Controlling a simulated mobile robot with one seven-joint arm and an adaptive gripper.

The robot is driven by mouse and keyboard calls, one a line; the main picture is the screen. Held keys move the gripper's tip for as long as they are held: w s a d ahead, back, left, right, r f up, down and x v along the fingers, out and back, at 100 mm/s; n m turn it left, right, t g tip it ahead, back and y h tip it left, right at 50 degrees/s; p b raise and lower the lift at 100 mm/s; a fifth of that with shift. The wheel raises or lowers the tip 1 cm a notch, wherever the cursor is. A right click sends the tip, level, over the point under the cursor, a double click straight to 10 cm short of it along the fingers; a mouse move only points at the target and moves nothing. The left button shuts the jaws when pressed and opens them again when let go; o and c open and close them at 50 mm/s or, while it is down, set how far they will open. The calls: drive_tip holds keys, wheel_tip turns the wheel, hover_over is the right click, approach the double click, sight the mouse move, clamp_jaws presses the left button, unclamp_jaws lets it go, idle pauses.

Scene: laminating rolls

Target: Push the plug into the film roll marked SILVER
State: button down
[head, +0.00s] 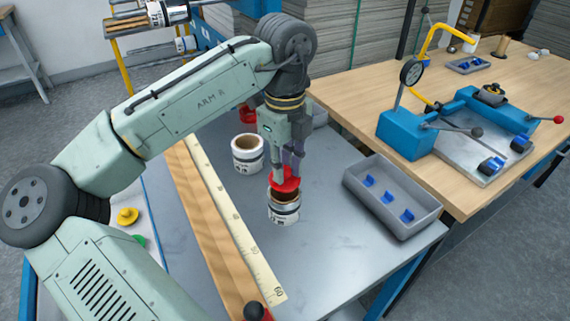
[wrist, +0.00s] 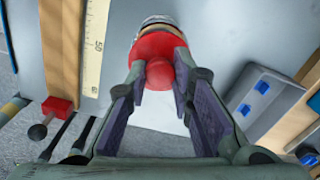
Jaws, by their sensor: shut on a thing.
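My gripper (head: 287,168) is shut on a red plug (head: 285,181), holding it by its knob. The plug also shows between the fingers in the wrist view (wrist: 158,48). A film roll (head: 284,209) with a white printed label stands upright right below the plug. Part of its brown core opening shows beside the plug in the head view, so the plug is at or just above the roll's top. I cannot tell whether they touch. Another labelled film roll (head: 247,156) stands behind to the left. I cannot read the marking on either roll.
A grey tray (head: 423,222) with several blue pieces is to the right. A wooden strip with a ruler (head: 238,243) runs along the left. A red object (head: 248,115) stands behind the arm. A yellow plug (head: 127,216) lies far left. A blue press (head: 407,133) stands on the wooden table.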

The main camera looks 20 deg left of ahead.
sight(284, 203)
drive_tip(key=shift+f+b, duration=1.3)
drive_tip(key=shift+f, duration=0.4)
drive_tip(key=shift+f, duration=0.1)
drive_tip(key=c, duration=1.6)
unclamp_jaws()
drive_tip(key=shift+o, duration=1.4)
